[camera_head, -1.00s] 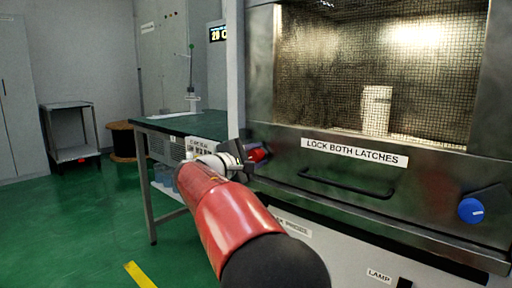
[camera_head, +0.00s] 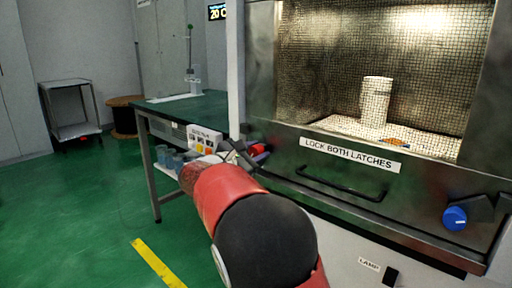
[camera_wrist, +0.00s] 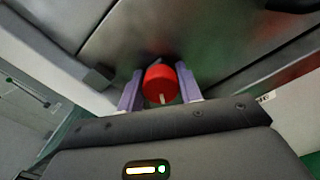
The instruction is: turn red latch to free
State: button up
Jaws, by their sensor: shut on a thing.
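The red latch (camera_head: 257,149) sits at the left end of the steel door front, partly hidden by my arm in the head view. In the wrist view the red latch knob (camera_wrist: 161,84) lies between the two purple fingers of my gripper (camera_wrist: 160,92), which is shut on it. A pale mark shows on the knob's lower face. The blue latch (camera_head: 455,218) is at the right end of the door, with a dark lever reaching up and right.
The door has a label, "LOCK BOTH LATCHES" (camera_head: 350,155), and a dark bar handle (camera_head: 341,184). A white cylinder (camera_head: 376,101) stands behind the mesh window. A green-topped table (camera_head: 190,108) is at left, with a labelled box (camera_head: 204,139). Green floor lies open at left.

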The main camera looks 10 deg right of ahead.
jog(key=shift+f, duration=0.25)
jog(key=o, duration=1)
jog(key=shift+r, duration=0.15)
jog(key=v, duration=0.8)
jog(key=shift+d+b, duration=0.1)
jog(key=shift+b, duration=0.25)
